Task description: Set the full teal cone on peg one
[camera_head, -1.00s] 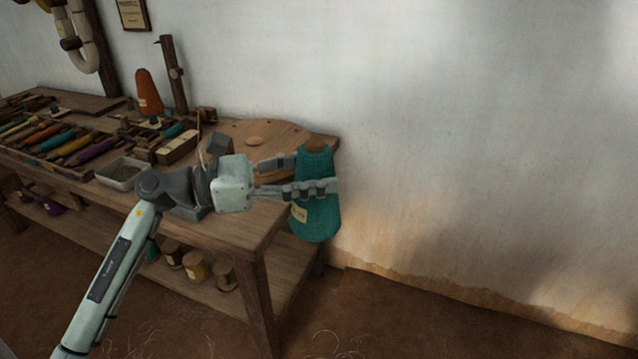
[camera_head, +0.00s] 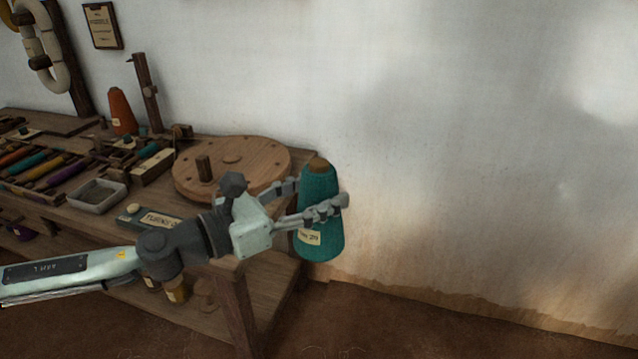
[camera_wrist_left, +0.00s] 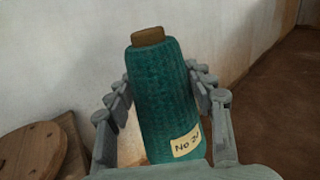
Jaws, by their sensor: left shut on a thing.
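The full teal cone (camera_head: 318,240) is upright, with a brown tip and a paper label low on its side. My left gripper (camera_head: 318,203) is shut around its middle and holds it off the right end of the bench. The left wrist view shows the cone (camera_wrist_left: 163,95) between the two fingers, leaning slightly, its label facing me. A round wooden turntable (camera_head: 262,153) with small holes lies on the bench, left of the cone. One short dark peg (camera_head: 204,168) stands up from its left part. Which peg is number one I cannot tell. My right gripper is not in view.
An orange cone (camera_head: 121,112) and an upright post (camera_head: 147,95) stand at the back of the bench. A grey tray (camera_head: 97,196), a labelled box (camera_head: 153,166) and rows of coloured bobbins lie left of the turntable. The wall is close behind the cone.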

